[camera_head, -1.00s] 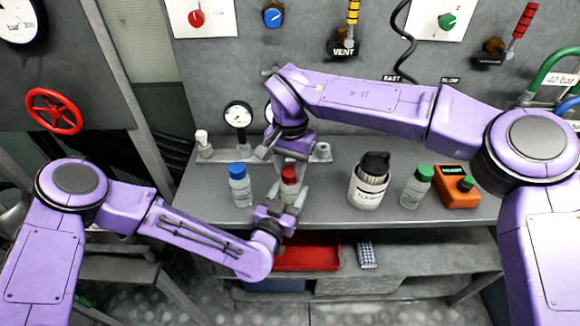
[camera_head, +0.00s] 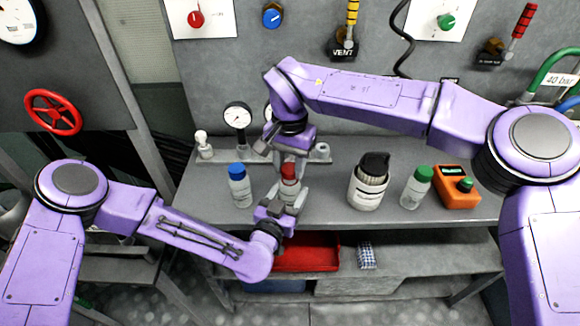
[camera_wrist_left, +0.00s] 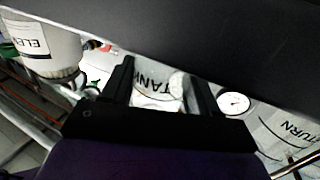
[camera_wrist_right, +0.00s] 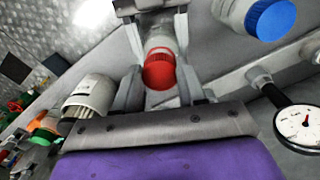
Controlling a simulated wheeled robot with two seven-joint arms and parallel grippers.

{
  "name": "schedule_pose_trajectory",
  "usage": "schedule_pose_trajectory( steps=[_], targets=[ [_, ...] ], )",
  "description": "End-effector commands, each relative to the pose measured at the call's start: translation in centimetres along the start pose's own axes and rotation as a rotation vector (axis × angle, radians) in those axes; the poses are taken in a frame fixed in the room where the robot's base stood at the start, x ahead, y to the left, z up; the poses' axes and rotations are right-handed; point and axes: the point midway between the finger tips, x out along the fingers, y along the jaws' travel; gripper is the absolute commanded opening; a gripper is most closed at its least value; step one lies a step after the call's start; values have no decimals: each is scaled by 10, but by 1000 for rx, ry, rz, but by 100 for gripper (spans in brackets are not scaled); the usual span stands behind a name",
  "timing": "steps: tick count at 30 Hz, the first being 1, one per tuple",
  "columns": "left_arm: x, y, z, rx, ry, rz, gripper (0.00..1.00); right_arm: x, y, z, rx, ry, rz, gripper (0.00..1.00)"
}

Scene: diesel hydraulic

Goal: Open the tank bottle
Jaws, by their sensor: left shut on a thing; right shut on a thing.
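The tank bottle is a small clear-white bottle with a red cap (camera_head: 288,171), in front of the bench's middle in the head view. Its label, reading TANK (camera_wrist_left: 153,76), shows between the fingers of my left gripper (camera_wrist_left: 163,92). That gripper (camera_head: 290,195) is shut on the bottle body from the front. My right gripper (camera_head: 284,160) comes down from above and is shut on the red cap. In the right wrist view the red cap (camera_wrist_right: 159,70) lies between the right fingers, with the bottle body (camera_wrist_right: 158,36) beyond it. I see no clear gap between cap and body.
A blue-capped bottle (camera_head: 239,186) stands close on the left. A labelled container (camera_head: 368,186), a green-capped bottle (camera_head: 417,187) and an orange device (camera_head: 457,187) stand to the right. A gauge (camera_head: 237,116) is behind. A red tray (camera_head: 306,254) lies on the shelf below.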

Motion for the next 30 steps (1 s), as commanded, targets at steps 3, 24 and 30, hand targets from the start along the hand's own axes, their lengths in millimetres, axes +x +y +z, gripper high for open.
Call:
schedule_pose_trajectory(
  steps=[3,24,30],
  targets=[
    [0,-4,5,0,-11,-12,0,-5,0,2,0,-5,0,4],
    [-2,-1,5,1,-12,-3,0,-43,0,0,1,3,-3,4],
    [-2,0,6,0,-13,-1,0,-49,0,1,1,0,-1,4]
  ],
)
